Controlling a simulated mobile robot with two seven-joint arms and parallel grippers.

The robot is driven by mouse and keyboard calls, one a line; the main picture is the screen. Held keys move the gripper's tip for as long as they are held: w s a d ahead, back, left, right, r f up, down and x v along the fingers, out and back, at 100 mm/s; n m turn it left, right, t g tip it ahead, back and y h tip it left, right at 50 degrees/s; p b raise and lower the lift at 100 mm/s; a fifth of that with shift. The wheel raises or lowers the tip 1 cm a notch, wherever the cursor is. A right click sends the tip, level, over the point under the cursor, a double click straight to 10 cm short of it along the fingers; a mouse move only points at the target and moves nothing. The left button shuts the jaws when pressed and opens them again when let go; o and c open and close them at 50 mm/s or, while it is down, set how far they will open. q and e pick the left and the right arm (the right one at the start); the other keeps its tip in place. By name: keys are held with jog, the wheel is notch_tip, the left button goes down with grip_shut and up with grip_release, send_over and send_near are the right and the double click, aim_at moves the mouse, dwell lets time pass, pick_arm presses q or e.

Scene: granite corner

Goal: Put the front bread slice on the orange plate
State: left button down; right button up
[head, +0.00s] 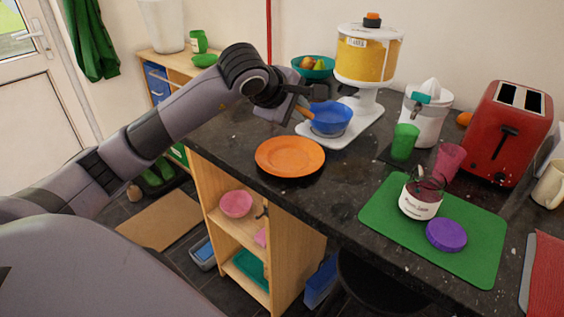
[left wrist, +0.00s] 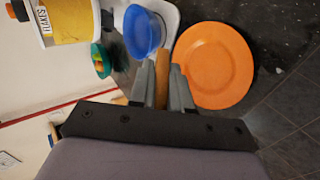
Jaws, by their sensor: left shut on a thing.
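My left gripper (head: 303,104) is shut on a brown bread slice (head: 306,113), held up beside the blue bowl and beyond the far edge of the orange plate. In the left wrist view the gripper (left wrist: 162,84) has the slice (left wrist: 162,77) between its fingers, seen edge-on. The orange plate (head: 290,156) lies flat and empty on the dark counter, near its left front edge. It also shows in the left wrist view (left wrist: 214,65), to the right of the fingers. The red toaster (head: 510,132) stands at the right; its slots look dark. My right gripper is out of view.
A blue bowl (head: 331,117) stands on the white base of a cereal dispenser (head: 367,58), close to the gripper. A green mat (head: 383,214) holds a jam jar (head: 420,201) and purple lid (head: 446,235). The counter (head: 340,178) right of the plate is clear.

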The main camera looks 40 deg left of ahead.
pick_arm(q)
notch_tip(320, 180, down, 9)
jog(key=b, duration=0.6)
jog(key=shift+r, duration=0.15)
jog(key=c, duration=1.2)
grip_release()
jog(key=shift+p+v, duration=0.55)
jog(key=shift+v, duration=3.4)
jog(key=r+p, duration=0.1)
jog(key=r, duration=0.1)
jog(key=s+r+p, duration=0.1)
jog(key=r+p, duration=0.1)
jog(key=r, duration=0.1)
jog(key=s+r+p, duration=0.1)
jog(key=r+p, duration=0.1)
jog(key=shift+s+r, duration=0.2)
jog(key=shift+r, duration=0.15)
